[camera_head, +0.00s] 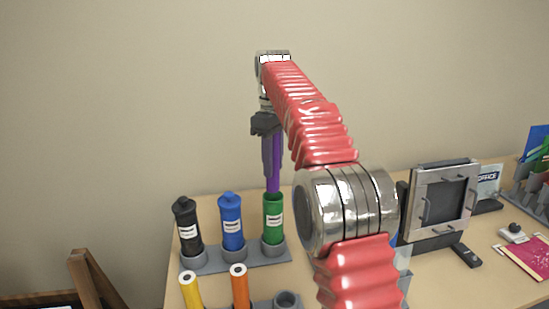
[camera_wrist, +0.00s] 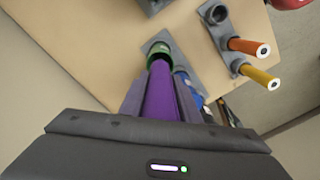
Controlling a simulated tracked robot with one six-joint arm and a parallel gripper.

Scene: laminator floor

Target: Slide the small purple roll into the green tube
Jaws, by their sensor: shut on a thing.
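The small purple roll (camera_head: 274,170) hangs upright in my gripper (camera_head: 268,158), which is shut on it. The green tube (camera_head: 273,220) stands open at the top in the right place of a grey holder. The lower end of the roll is at the tube's mouth in the head view; I cannot tell how far inside it is. In the wrist view the purple roll (camera_wrist: 164,92) runs from between my fingers (camera_wrist: 160,105) to the rim of the green tube (camera_wrist: 159,50), where its far end is hidden.
Capped blue (camera_head: 231,222) and black (camera_head: 187,228) tubes share the grey holder (camera_head: 215,264). Yellow (camera_head: 190,290) and orange (camera_head: 239,287) rolls stand in front, beside an empty socket (camera_head: 287,299). A grey framed device (camera_head: 442,200) stands at the right.

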